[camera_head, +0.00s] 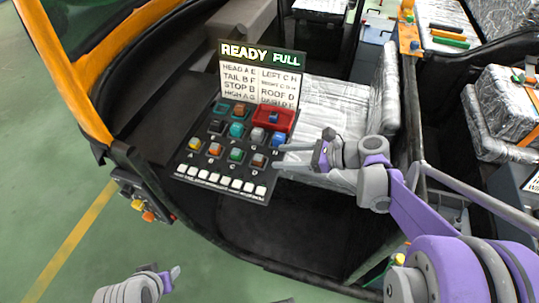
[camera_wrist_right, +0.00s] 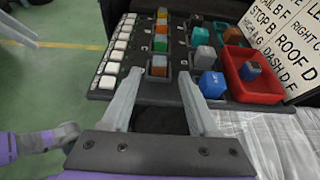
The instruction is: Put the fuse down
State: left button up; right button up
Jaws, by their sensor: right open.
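My right gripper (camera_head: 276,156) is open at the near right edge of the black fuse panel (camera_head: 222,190). A blue-topped fuse (camera_head: 273,117) lies in the red tray (camera_head: 287,125). My left gripper (camera_head: 168,277) is low in the head view, its opening unclear.
Several other coloured fuses, such as a blue one (camera_head: 278,139) and a green one (camera_head: 236,154), stand in the panel. A sign reading READY FULL (camera_head: 262,55) rises behind it. A silver seat (camera_head: 338,105) is to the right. Green floor is open at the left.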

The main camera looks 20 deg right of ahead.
jog(key=v, duration=0.5)
jog(key=s+a+f+n+g+h, duration=0.35)
jog(key=s+a+f+n, duration=0.3)
jog(key=n, duration=0.25)
jog(key=s+d+f+n+h, duration=0.2)
jog(key=s+n+h, duration=0.5)
jog(key=n, duration=0.8)
jog(key=s+f+t, duration=0.1)
jog(key=s, duration=0.1)
jog(key=shift+s+d+f+n+h, duration=0.25)
jog(key=shift+s+f+n+h, duration=0.1)
jog(key=shift+s+n, duration=0.05)
